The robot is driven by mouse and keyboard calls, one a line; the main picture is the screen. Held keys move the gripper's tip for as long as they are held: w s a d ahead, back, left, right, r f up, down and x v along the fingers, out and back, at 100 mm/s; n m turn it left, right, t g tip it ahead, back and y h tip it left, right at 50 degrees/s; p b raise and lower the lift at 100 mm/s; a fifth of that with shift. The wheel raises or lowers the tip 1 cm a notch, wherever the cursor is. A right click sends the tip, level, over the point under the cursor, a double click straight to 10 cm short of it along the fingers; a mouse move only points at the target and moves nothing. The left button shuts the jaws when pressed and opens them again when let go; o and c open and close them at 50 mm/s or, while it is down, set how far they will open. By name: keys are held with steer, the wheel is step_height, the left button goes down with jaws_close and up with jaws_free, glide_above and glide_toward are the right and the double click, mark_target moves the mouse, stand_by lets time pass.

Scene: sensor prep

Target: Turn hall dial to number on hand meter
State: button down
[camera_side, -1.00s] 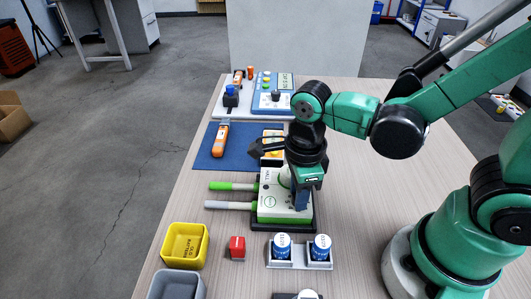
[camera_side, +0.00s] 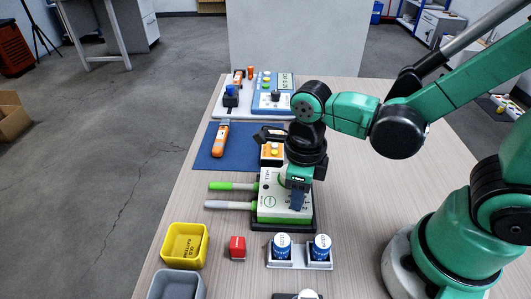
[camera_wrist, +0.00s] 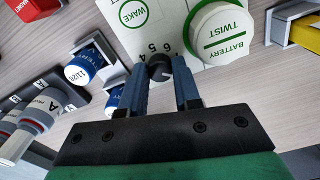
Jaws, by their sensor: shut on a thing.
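The hall device (camera_side: 285,204) is a white and green box labelled HALL, standing on a dark base in the side view. Its black dial (camera_wrist: 158,67) shows in the wrist view beside the printed digits 4, 5 and 6. My gripper (camera_wrist: 160,75) is shut on this dial, one blue finger on each side. The dial's pointer is not clear to me. In the side view my gripper (camera_side: 298,196) reaches down onto the device and hides the dial. An orange and white hand meter (camera_side: 220,139) lies on the blue mat (camera_side: 238,158); its number is too small to read.
A green WAKE button (camera_wrist: 130,12) and a BATTERY TWIST cap (camera_wrist: 222,33) flank the dial. Green (camera_side: 232,186) and grey (camera_side: 230,205) handles lie left of the device. An orange box (camera_side: 271,153) stands behind; a yellow bin (camera_side: 184,245) and red block (camera_side: 237,247) stand in front.

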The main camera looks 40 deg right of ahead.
steer(key=c, duration=0.6)
jaws_free()
